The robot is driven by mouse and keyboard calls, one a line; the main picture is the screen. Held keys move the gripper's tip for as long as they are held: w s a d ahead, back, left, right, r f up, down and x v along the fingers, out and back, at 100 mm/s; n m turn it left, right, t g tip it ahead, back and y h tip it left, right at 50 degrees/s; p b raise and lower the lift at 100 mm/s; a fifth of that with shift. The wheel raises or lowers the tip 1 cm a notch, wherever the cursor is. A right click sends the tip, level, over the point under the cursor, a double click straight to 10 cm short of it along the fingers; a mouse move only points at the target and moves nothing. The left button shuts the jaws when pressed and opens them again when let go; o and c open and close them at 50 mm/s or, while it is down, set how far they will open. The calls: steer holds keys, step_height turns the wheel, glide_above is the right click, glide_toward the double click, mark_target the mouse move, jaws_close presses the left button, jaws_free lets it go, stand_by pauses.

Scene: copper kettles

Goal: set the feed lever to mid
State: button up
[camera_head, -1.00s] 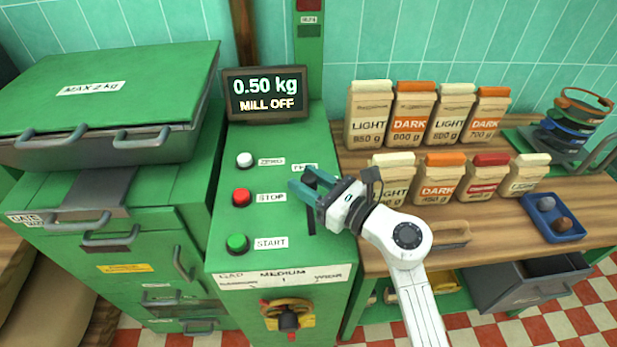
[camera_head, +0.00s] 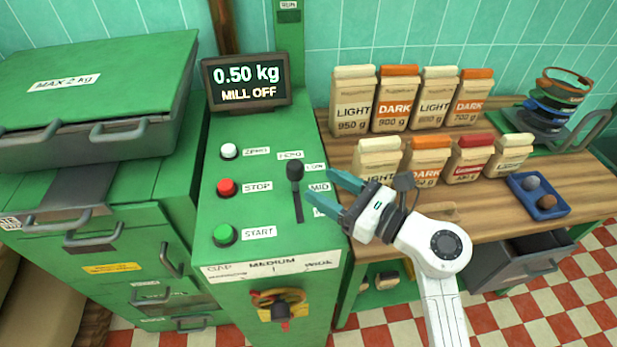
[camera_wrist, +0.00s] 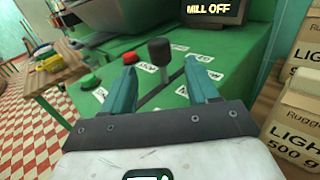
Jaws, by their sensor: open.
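The feed lever (camera_head: 295,172) is a black knob on a short stem in a dark vertical slot on the green mill panel. Its knob stands near the top of the slot, above the MID label (camera_head: 319,188). In the wrist view the lever (camera_wrist: 160,50) stands upright beyond and between my fingertips. My gripper (camera_head: 322,184) is open and empty, with teal fingers pointing left toward the slot, just right of the lever. The fingers also show in the wrist view (camera_wrist: 163,72). They look apart from the knob.
White, red (camera_head: 227,188) and green (camera_head: 226,235) buttons lie left of the lever. The display (camera_head: 246,82) behind reads 0.50 kg, MILL OFF. Several coffee bags (camera_head: 428,160) stand on the wooden bench at right. A yellow-and-red knob (camera_head: 279,306) is on the mill's front.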

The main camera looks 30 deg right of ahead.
steer(key=shift+v, duration=1.4)
